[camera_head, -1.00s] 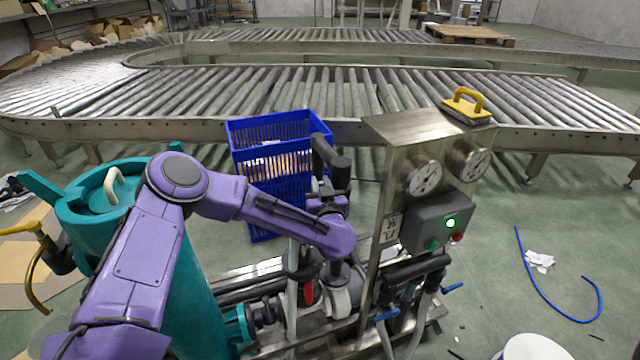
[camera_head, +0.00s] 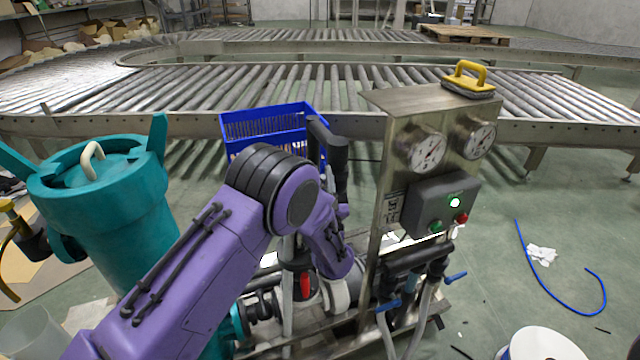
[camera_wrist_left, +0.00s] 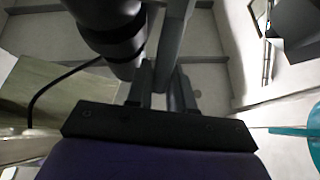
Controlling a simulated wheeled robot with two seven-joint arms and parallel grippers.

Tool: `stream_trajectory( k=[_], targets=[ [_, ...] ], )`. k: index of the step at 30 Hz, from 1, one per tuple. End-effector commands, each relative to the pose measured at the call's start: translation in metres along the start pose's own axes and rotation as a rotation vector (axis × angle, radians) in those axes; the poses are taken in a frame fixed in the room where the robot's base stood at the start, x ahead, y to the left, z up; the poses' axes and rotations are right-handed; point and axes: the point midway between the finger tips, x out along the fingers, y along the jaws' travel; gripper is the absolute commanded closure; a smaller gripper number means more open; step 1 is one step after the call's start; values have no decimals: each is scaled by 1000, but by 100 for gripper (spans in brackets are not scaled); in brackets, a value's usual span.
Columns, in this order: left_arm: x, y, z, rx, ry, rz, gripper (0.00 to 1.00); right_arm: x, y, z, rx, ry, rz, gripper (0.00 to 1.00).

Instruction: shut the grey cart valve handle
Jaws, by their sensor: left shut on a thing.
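The grey valve handle (camera_wrist_left: 176,40) shows in the left wrist view as a flat grey bar running down between my fingers. My left gripper (camera_wrist_left: 162,88) is shut on it. In the head view my left gripper (camera_head: 340,212) is mostly hidden by my purple wrist, beside the black upright pipe (camera_head: 328,150) of the cart. The handle cannot be made out clearly there. My right gripper is in neither view.
The cart's steel panel (camera_head: 405,112) with gauges and a lit control box (camera_head: 440,205) stands right of my wrist. A red handle (camera_head: 305,286) and blue handles (camera_head: 455,277) sit lower. A teal tank (camera_head: 110,200) stands left; a blue crate (camera_head: 262,125) is behind.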

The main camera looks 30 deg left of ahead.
Motion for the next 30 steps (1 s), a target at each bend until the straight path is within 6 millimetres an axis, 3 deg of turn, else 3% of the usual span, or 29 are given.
stream_trajectory(
  k=[17, 18, 19, 27, 30],
  targets=[
    [-3, 1, 1, 9, 30, 3, 100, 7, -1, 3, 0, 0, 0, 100],
    [-3, 1, 1, 9, 30, 3, 68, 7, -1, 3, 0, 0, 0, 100],
    [-3, 1, 1, 9, 30, 3, 61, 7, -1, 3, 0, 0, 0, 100],
    [-4, 1, 1, 9, 30, 3, 61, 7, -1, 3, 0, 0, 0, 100],
    [-13, 2, 2, 9, 29, 5, 61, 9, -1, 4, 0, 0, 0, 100]
  ],
)
